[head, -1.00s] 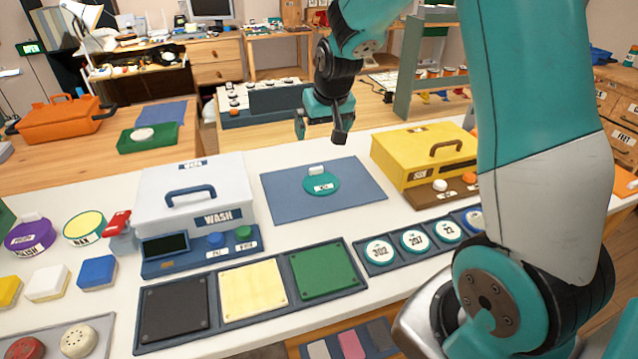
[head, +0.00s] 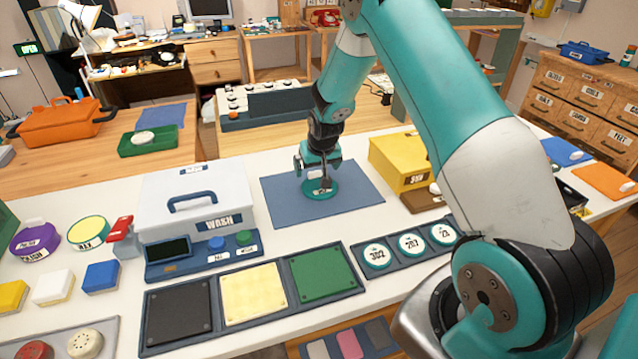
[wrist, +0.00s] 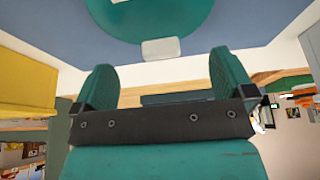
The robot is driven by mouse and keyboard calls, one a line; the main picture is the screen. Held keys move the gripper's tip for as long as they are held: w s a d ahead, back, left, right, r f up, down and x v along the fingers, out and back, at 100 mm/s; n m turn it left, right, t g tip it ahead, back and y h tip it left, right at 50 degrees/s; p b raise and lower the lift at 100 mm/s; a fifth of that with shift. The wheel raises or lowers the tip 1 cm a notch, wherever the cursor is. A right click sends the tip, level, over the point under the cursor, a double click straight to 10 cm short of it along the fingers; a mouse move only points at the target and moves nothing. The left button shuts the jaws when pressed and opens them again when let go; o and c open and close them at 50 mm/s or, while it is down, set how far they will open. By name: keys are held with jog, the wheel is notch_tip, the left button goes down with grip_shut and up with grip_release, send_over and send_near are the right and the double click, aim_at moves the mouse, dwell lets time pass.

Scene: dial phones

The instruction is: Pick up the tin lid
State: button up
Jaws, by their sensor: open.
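The tin lid, a round teal disc (head: 314,194) with a white knob and a white label, lies on the blue mat (head: 358,196). My gripper (head: 318,168) hangs over it with its fingers spread, hiding part of the lid and its knob in the head view. In the wrist view, the teal lid (wrist: 190,22) shows at the top, and its white knob (wrist: 161,49) sits between and just beyond the two fingertips of my open gripper (wrist: 161,75). Nothing is held. I cannot tell the exact height left above the knob.
A white WASH box (head: 192,192) stands left of the mat. A yellow box (head: 395,163) stands to its right. In front are pads (head: 322,273) and a tray of labelled dials (head: 410,245). The mat around the lid is clear.

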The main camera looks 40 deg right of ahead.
aim_at(315, 171)
jog(key=shift+x, duration=1.55)
jog(key=shift+r, duration=0.1)
jog(key=shift+c, duration=0.5)
jog(key=c, duration=1.4)
jog(key=shift+w, duration=0.1)
